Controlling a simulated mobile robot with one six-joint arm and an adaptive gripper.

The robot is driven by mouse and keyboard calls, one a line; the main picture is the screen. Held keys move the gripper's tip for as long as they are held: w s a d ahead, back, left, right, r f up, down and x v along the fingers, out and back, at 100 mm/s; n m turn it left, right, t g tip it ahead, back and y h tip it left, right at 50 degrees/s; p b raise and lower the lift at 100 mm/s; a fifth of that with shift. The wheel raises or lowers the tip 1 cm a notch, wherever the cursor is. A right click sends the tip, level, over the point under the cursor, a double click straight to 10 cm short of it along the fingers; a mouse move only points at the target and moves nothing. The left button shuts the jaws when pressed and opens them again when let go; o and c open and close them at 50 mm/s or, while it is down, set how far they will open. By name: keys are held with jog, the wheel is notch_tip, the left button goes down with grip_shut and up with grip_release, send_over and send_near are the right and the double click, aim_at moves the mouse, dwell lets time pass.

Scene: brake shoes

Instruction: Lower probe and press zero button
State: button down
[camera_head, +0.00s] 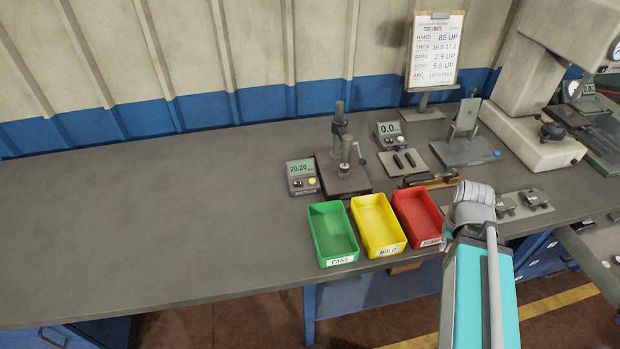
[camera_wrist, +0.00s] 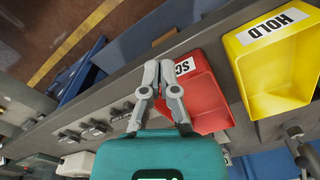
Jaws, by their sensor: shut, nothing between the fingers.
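The probe stand (camera_head: 343,165), a dark base with an upright post and a lever, stands behind the bins on the bench in the head view. Its probe tip is too small to tell whether raised or lowered. Left of it is a readout box (camera_head: 301,170) showing about 20.20, with a yellow button (camera_head: 312,180) at its lower right. My gripper (camera_wrist: 159,66) is shut and empty in the wrist view, its fingertips together above the bench edge beside the red bin.
Green (camera_head: 333,234), yellow (camera_head: 378,225) and red (camera_head: 418,216) bins line the front edge, between my arm and the readout. A second readout (camera_head: 390,134) shows about 0.0. A fixture with a blue button (camera_head: 497,153) stands right. The bench's left side is clear.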

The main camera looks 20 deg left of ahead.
jog(key=shift+d, duration=0.2)
jog(key=shift+w, duration=0.1)
notch_tip(320, 180, up, 5)
jog(key=n+t+h, duration=0.4)
jog(key=n+t, duration=0.4)
jog(key=n, duration=1.4)
send_over(311, 181)
jog(key=shift+a+r, duration=0.1)
jog(key=shift+f+b, duration=0.2)
jog(key=shift+b, duration=0.2)
notch_tip(311, 181, down, 8)
jog(key=b, duration=0.8)
jog(key=shift+f, duration=0.2)
